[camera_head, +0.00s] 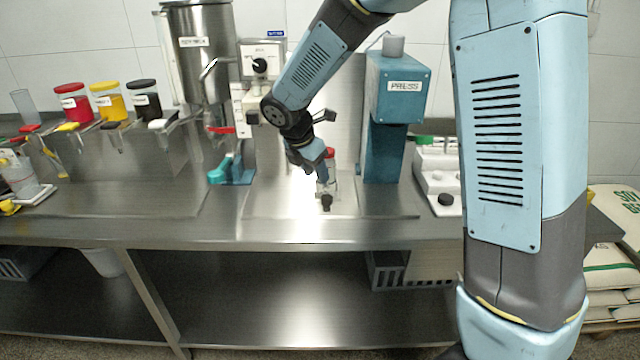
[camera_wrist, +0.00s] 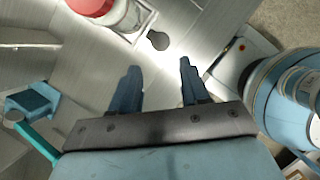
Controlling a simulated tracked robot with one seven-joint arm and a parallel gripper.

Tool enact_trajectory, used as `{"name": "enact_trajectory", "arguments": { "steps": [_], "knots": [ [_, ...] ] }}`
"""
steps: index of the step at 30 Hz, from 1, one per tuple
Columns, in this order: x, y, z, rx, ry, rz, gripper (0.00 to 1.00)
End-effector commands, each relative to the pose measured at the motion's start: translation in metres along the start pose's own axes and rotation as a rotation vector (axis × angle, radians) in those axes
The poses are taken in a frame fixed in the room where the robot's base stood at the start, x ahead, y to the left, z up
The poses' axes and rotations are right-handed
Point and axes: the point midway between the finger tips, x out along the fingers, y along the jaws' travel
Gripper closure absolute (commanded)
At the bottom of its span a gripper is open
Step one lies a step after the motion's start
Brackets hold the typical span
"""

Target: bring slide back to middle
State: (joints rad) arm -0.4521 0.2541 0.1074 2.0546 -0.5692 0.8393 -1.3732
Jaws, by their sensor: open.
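The slide appears to be the small light frame (camera_wrist: 147,14) with a dark round knob (camera_wrist: 158,40). The knob also shows in the head view (camera_head: 326,202), low in front of the backboard on the steel bench. A clear jar with a red cap (camera_wrist: 92,5) stands at the frame, cut by the top edge of the wrist view. My gripper (camera_wrist: 156,64) is open and empty, its two dark blue fingers apart. The knob lies beyond the gap between the fingertips, with no visible contact. In the head view my gripper (camera_head: 319,168) is over the slide and partly hides the jar.
The blue press (camera_head: 400,88) stands right of my gripper. A teal fixture (camera_head: 232,170) and the steel mill vessel (camera_head: 198,60) are left. A white block (camera_head: 437,180) with a black knob sits farther right. The bench front (camera_head: 290,229) is mostly clear.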

Motion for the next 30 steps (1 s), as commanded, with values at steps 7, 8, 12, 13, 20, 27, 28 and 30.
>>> {"name": "enact_trajectory", "arguments": {
  "steps": [7,8,12,13,20,27,28,30],
  "knots": [
    [-0.027,0.000,0.000,0.000,0.000,0.000,0.54],
    [-0.029,0.000,0.000,-0.001,0.000,0.000,0.54],
    [-0.032,0.000,0.000,-0.001,0.000,0.000,0.54],
    [-0.032,0.000,0.000,-0.001,0.000,0.000,0.54],
    [-0.032,0.000,0.000,0.002,0.000,0.001,0.54],
    [-0.051,-0.030,0.022,0.196,0.014,0.014,0.54],
    [-0.055,-0.038,0.027,0.245,0.019,0.017,0.54],
    [-0.066,-0.057,0.037,0.368,0.030,0.024,0.54]
  ]
}}
